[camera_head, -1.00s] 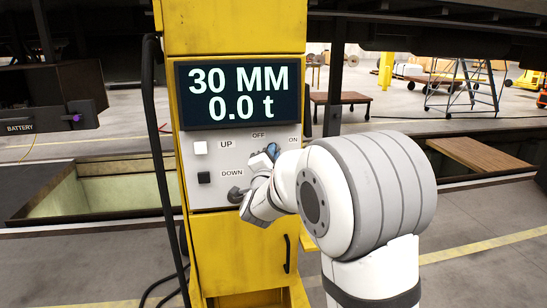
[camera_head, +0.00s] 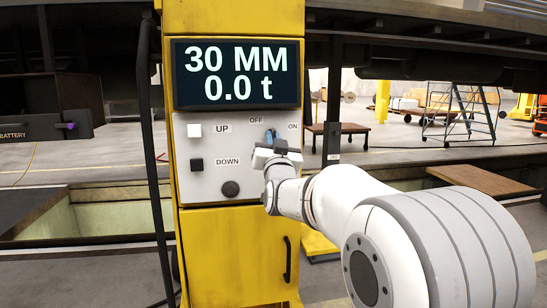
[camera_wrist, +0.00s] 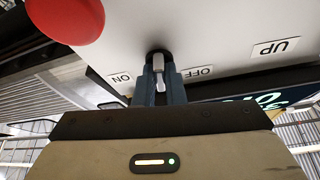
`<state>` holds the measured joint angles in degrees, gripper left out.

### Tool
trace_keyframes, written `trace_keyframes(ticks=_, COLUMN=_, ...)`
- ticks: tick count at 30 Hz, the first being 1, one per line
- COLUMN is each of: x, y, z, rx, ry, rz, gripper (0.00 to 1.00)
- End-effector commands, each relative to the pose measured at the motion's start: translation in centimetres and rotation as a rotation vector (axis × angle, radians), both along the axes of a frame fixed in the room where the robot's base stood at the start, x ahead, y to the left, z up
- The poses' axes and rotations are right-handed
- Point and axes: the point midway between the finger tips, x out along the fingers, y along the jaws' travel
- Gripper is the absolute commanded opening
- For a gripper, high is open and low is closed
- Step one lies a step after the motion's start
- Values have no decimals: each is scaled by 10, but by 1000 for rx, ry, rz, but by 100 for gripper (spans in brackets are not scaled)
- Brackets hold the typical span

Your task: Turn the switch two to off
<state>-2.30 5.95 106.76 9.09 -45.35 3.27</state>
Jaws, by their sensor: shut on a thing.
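A rotary switch with a light grey lever (camera_wrist: 158,68) sits on the white control panel of the yellow post. In the wrist view its lever points between the ON label (camera_wrist: 121,77) and the OFF label (camera_wrist: 198,73). My gripper (camera_wrist: 159,93) is shut on the lever, one blue-grey finger on each side. In the head view my gripper (camera_head: 271,138) is at the panel's upper right, below the OFF label (camera_head: 256,120) and left of the ON label (camera_head: 293,126). There the fingers and wrist hide the switch.
The panel (camera_head: 215,155) also has a white UP button (camera_head: 194,130), a black DOWN button (camera_head: 196,164) and a round knob (camera_head: 230,188). A red button (camera_wrist: 65,18) is close in the wrist view. The display (camera_head: 237,74) reads 30 MM and 0.0 t. A black cable hangs at left.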

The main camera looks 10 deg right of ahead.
Motion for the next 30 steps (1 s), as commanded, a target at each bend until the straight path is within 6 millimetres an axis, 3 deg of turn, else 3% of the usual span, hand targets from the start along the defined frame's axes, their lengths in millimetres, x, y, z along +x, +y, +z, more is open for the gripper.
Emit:
trace_keyframes(ticks=1, x=0, y=-1, z=-7, rx=-31, ry=1, rz=-2, gripper=0)
trace_keyframes(ticks=12, x=0, y=-2, z=-4, rx=-188, ry=4, rz=0, gripper=0)
trace_keyframes(ticks=29, x=1, y=-1, z=-2, rx=-216, ry=5, rz=0, gripper=0)
trace_keyframes(ticks=30, x=1, y=-2, z=-2, rx=-216, ry=5, rz=0, gripper=13)
